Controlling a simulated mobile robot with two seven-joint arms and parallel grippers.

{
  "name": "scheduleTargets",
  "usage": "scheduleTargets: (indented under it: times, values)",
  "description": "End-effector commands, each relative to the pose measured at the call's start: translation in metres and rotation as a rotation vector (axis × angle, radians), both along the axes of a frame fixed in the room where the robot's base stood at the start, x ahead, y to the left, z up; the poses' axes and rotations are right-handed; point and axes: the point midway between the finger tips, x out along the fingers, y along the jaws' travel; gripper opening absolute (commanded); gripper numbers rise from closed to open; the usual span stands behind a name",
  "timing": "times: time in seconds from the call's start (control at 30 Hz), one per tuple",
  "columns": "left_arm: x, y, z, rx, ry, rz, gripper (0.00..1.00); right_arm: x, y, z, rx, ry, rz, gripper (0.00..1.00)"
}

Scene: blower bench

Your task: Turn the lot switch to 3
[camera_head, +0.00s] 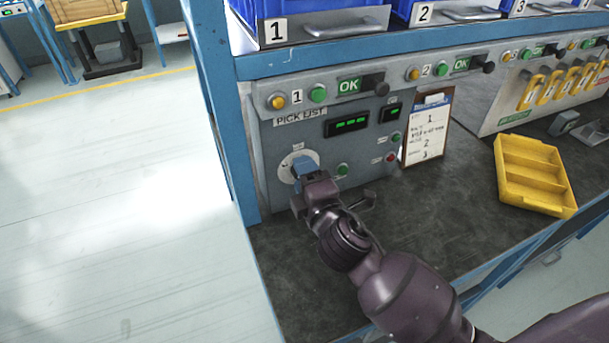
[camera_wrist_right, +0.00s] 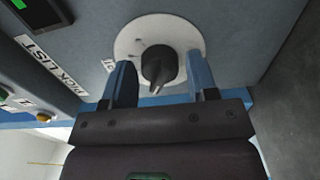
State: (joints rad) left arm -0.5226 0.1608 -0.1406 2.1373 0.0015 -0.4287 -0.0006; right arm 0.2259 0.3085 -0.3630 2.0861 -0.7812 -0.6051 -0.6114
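The lot switch is a black knob (camera_wrist_right: 158,66) on a round white dial (camera_wrist_right: 180,32) in the right wrist view. In the head view the dial (camera_head: 287,170) shows at the lower left of the grey pick list panel (camera_head: 268,140), and my gripper hides the knob. My right gripper (camera_wrist_right: 162,80) is open, with one blue finger on each side of the knob and a visible gap to both. It also shows in front of the dial in the head view (camera_head: 304,168). The number the knob points to cannot be read. My left gripper is not in view.
A clipboard (camera_head: 428,130) leans right of the panel, near green and red buttons. A yellow tray (camera_head: 532,172) stands on the dark bench top (camera_head: 440,215). A blue post (camera_head: 222,110) rises just left of the panel. Blue bins sit on the shelf above.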

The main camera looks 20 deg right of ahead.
Motion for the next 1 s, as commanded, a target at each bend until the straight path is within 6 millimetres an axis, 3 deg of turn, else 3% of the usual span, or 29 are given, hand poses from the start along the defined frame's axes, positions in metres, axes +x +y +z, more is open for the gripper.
scheduleTargets:
  times: [0.03, 0.23, 0.63, 1.0]
  values:
    - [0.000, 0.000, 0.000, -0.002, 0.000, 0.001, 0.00, 0.000, 0.000, 0.000, 0.000, 0.000, 0.000, 0.46]
    - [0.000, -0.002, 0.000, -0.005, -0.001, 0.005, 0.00, 0.000, 0.000, 0.000, 0.000, 0.000, 0.000, 0.15]
    - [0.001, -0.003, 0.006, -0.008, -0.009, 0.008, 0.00, -0.001, 0.000, 0.001, 0.081, 0.003, -0.001, 0.15]
    - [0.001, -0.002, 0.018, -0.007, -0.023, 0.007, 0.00, 0.000, 0.000, 0.003, 0.380, 0.011, -0.002, 0.15]
